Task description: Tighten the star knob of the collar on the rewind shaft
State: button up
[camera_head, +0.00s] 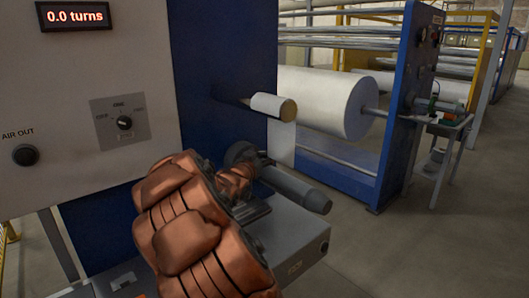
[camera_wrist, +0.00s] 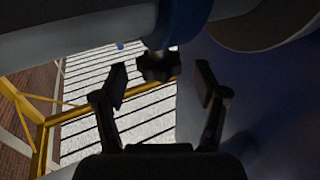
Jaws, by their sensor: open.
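In the wrist view, a dark star knob (camera_wrist: 158,67) hangs below a blue collar (camera_wrist: 184,22) on a thick grey shaft (camera_wrist: 85,45). My gripper (camera_wrist: 162,78) is open below the collar, with one finger on each side of the knob. Gaps show between the knob and both fingers, and it is not gripped. In the head view, a grey shaft (camera_head: 297,188) sticks out low beside the blue machine side. My copper-coloured arm hides the collar, knob and gripper there.
A counter (camera_head: 74,16) reads "0.0 turns". The white panel carries a dial (camera_head: 124,122) and an AIR OUT button (camera_head: 25,155). A second shaft with a core (camera_head: 274,106) sits above. A large white roll (camera_head: 322,103) stands behind. Floor at right is clear.

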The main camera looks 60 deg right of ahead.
jog(key=shift+w+d, duration=0.2)
jog(key=shift+d, duration=0.95)
jog(key=c, duration=1.2)
jog(key=shift+o, duration=0.2)
jog(key=shift+f+b, duration=0.15)
jog(key=shift+b, duration=0.25)
